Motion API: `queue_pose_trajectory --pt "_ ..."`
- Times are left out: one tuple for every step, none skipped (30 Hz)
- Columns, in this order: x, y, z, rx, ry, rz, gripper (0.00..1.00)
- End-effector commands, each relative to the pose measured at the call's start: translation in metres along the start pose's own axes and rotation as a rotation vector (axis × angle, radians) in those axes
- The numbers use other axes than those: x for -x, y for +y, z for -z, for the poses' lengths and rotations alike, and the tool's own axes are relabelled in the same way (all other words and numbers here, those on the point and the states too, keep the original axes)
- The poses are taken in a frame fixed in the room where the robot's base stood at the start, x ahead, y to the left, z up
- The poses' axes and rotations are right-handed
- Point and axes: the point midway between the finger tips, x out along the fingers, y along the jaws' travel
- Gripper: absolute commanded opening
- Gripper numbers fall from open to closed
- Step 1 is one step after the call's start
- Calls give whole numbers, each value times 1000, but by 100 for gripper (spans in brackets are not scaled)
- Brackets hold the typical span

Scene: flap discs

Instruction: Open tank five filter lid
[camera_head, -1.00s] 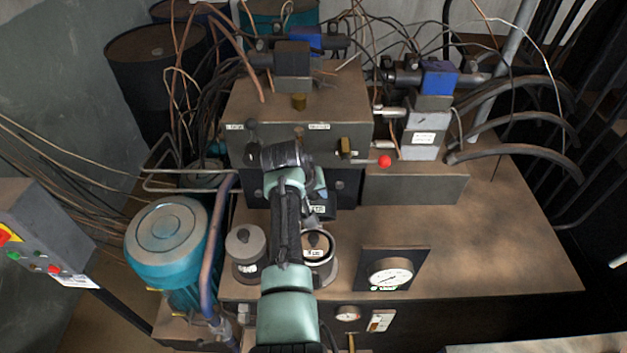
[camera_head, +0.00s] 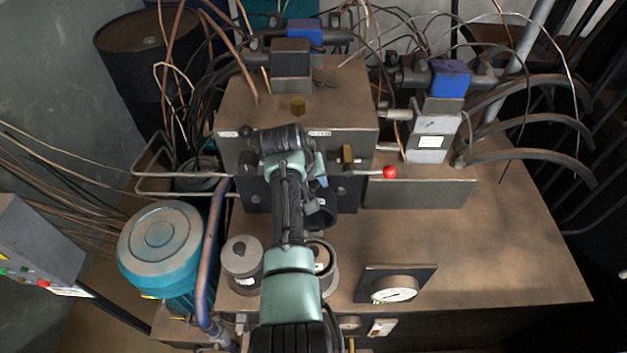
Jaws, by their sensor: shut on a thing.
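My gripper (camera_head: 317,199) hangs below my wrist, in front of the dark face of the machine block and partly hidden by my arm. It is shut on a dark, round piece (camera_head: 322,218) that looks like the filter lid; the finger contact is hard to see. Below it, the right filter canister (camera_head: 331,274) stands on the bench top. Its rim shows around a brownish inside with a small pale label, and my arm hides its left part. The held piece appears apart from the rim. The left filter canister (camera_head: 242,266) stands beside it with a grey, knobbed cover on.
A teal motor (camera_head: 165,251) and a bluish pipe (camera_head: 211,265) stand at left. A gauge (camera_head: 394,289) sits at right on the bench. A red-knobbed lever (camera_head: 389,172) sticks out behind. The bench top (camera_head: 500,250) is clear at right.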

Motion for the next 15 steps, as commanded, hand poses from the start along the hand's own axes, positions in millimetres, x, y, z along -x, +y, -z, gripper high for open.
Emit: queue_pose_trajectory --pt "1 1 2 -1 8 -1 0" --pt "1 1 2 -1 8 -1 0" --pt "1 1 2 -1 8 -1 0" --pt "1 1 2 -1 8 -1 0" --pt "1 1 2 -1 8 -1 0" --pt "1 1 2 -1 8 -1 0" --pt "1 1 2 -1 7 -1 0" --pt "1 1 2 -1 7 -1 0" --pt "1 1 2 -1 7 -1 43" --pt "1 1 2 -1 7 -1 48" --pt "1 1 2 -1 7 -1 54" --pt "1 0 2 -1 6 -1 61" --pt "1 0 2 -1 5 -1 66" --pt "0 0 1 -1 5 -1 68" --pt "0 0 1 -1 4 -1 68"
